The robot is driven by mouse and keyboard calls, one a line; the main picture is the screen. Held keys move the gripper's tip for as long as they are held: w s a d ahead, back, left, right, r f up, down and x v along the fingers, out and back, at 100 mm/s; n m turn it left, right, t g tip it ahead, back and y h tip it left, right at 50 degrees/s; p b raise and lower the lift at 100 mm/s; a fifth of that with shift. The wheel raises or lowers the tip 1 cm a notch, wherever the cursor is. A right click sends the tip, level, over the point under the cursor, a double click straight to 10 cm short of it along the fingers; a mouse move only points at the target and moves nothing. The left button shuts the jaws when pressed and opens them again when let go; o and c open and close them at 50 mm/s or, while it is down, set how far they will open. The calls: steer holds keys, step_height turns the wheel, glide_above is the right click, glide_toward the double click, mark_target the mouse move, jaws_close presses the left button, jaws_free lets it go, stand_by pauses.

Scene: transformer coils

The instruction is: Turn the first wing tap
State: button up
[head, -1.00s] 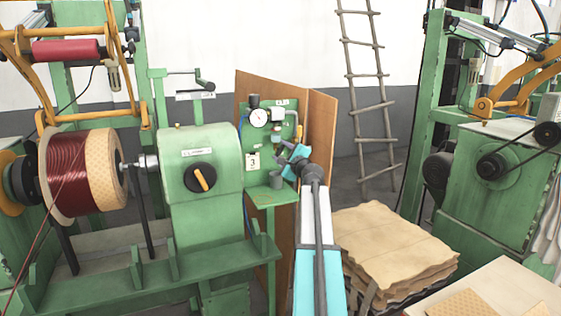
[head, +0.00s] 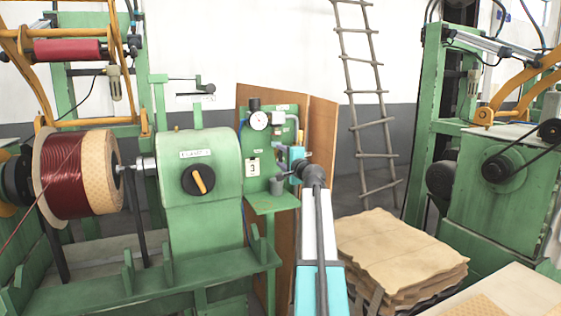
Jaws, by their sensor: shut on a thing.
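The small green panel (head: 258,146) stands behind the winding machine, with a round white gauge (head: 258,120), a grey pipe and a tag marked 3 (head: 252,168). My gripper (head: 281,168) is at the panel's lower right, below the pipe, and is shut on a small fitting there, which I take to be the wing tap. The fingers and wrist hide the tap, so its shape and angle cannot be told. A small grey cup (head: 277,185) sits just below the gripper on the green shelf (head: 272,203).
The green winding machine (head: 200,205) with a red wire coil (head: 84,174) is at left. Brown boards (head: 322,135) stand behind the panel. Stacked brown sheets (head: 400,250) lie right of my arm. A ladder (head: 365,100) leans on the back wall.

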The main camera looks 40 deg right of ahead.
steer(key=shift+w+a+r, duration=0.1)
steer(key=o, duration=1.1)
steer(key=shift+c, duration=0.2)
steer(key=shift+s, duration=0.2)
steer(key=v, duration=1.3)
steer(key=shift+s, duration=0.25)
steer(key=shift+a, duration=0.1)
